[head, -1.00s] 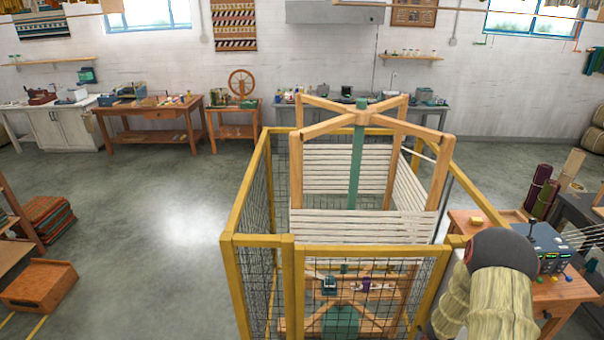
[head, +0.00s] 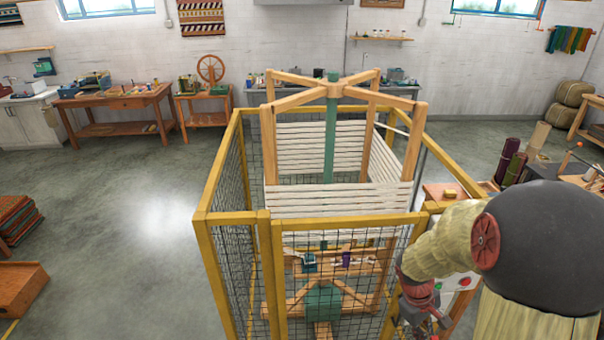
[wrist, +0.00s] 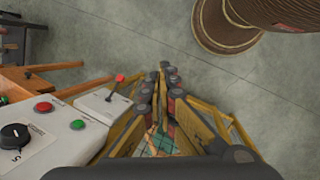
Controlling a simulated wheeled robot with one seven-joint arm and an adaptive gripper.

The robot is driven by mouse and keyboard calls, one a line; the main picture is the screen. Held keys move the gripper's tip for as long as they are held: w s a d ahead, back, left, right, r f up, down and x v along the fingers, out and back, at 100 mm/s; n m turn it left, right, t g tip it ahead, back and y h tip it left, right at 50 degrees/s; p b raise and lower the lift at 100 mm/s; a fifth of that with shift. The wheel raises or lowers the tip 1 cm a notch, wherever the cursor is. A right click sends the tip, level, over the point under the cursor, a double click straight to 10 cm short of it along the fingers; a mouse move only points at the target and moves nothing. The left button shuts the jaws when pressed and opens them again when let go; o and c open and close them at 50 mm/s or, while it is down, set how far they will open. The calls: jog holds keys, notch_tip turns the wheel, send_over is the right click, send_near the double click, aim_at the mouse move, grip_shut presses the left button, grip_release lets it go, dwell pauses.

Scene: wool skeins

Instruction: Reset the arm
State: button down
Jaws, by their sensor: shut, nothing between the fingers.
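My arm comes in at the lower right of the head view, bent, with its wrist pointing down just outside the right front corner of a yellow mesh cage. My gripper (wrist: 167,72) shows in the wrist view with its fingers together and nothing between them. In the head view the gripper end is small and partly cut off by the bottom edge.
The yellow cage (head: 205,240) surrounds a wooden skein winder (head: 333,90) wound with white yarn. A control box (wrist: 55,140) with red and green buttons is left of my gripper in the wrist view. Open floor (head: 120,215) lies left of the cage.

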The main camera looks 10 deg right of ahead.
jog(key=s+a+r+m+t+y+b, duration=0.1)
jog(key=s+a+r+t+b, duration=0.1)
jog(key=a+r+b, duration=0.2)
jog(key=s+a+r+m+t+y+b, duration=0.1)
jog(key=s+a+r+t+b, duration=0.1)
jog(key=a, duration=0.8)
jog(key=s+a+r+m+t+y+b, duration=0.1)
jog(key=s+a+r+t+b, duration=0.1)
jog(key=a+r+b, duration=0.3)
jog(key=a+r+t, duration=0.1)
jog(key=a, duration=0.1)
jog(key=shift+s+a+r+t+b, duration=0.15)
jog(key=shift+a+r+t+b, duration=0.15)
jog(key=shift+a, duration=0.05)
